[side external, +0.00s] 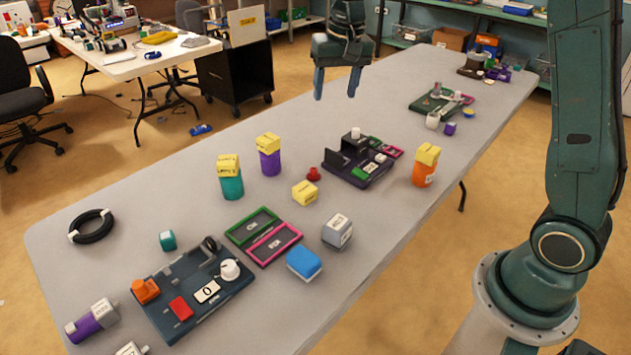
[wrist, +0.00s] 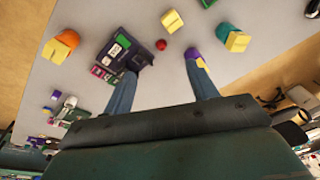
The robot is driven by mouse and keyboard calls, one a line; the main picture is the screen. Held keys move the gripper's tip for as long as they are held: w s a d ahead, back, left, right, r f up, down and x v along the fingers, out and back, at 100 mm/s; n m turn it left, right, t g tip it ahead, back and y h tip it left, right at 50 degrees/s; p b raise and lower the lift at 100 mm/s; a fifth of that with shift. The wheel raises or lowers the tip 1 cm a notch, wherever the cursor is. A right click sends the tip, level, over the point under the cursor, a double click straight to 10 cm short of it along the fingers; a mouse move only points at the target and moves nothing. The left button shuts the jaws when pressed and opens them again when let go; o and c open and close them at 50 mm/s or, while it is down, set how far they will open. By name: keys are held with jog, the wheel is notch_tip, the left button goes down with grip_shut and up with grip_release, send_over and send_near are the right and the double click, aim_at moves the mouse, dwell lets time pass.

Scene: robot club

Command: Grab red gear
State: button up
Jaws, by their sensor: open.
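The red gear (side external: 313,174) is a small red knobbed piece standing on the table, left of a dark purple board. It also shows in the wrist view (wrist: 161,44), beyond the fingertips and between their lines. My gripper (side external: 336,88) is open and empty, high above the far side of the table, apart from the gear. Its two blue fingers show in the wrist view (wrist: 160,64), spread wide with nothing between them.
A dark purple board (side external: 345,172) with a raised block stands right of the gear. A yellow block (side external: 305,193) lies just in front. A yellow-topped purple cylinder (side external: 269,160) stands to the left, and a yellow-topped orange cylinder (side external: 424,172) to the right. Bare table (side external: 355,113) lies behind.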

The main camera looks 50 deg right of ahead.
jog(key=w+d+f+m+g, duration=0.1)
jog(key=w+d+f, duration=0.1)
jog(key=w+f, duration=0.45)
jog(key=m+g, duration=0.1)
jog(key=m, duration=0.1)
send_over(314, 169)
notch_tip(314, 169, down, 9)
jog(key=shift+s+a+f, duration=0.15)
jog(key=shift+a+f, duration=0.05)
jog(key=shift+a, duration=0.05)
jog(key=shift+f, duration=0.1)
jog(key=shift+f, duration=4.2)
jog(key=shift+f, duration=2.6)
